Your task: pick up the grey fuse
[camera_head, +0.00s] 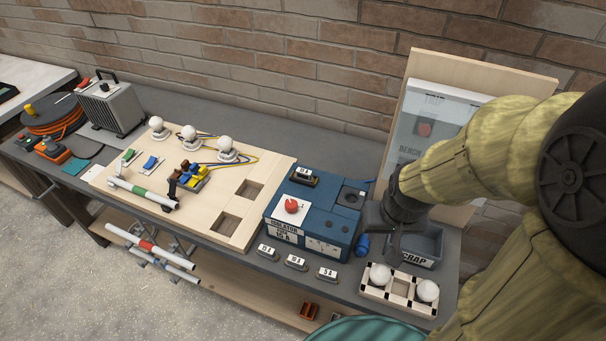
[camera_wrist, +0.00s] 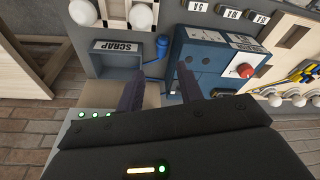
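Several small fuses with white labels lie in a row on the bench in front of the blue isolator box (camera_head: 318,222): a left one (camera_head: 267,252), a middle one (camera_head: 295,262) and a right one (camera_head: 327,274). Another fuse (camera_head: 305,176) sits on top of the box. All look greyish or dark, so I cannot tell which is the grey one. The row also shows at the top of the wrist view (camera_wrist: 228,12). My gripper (camera_wrist: 158,90) is open and empty, its fingers apart. In the head view it hangs right of the box, by the scrap bin.
The scrap bin (camera_head: 428,247) stands right of the box. A holder with white bulbs (camera_head: 403,290) is in front of it. A wooden board (camera_head: 205,218) with bulbs and wires lies left of the box. A panel (camera_head: 440,108) leans behind. The row's front side is clear.

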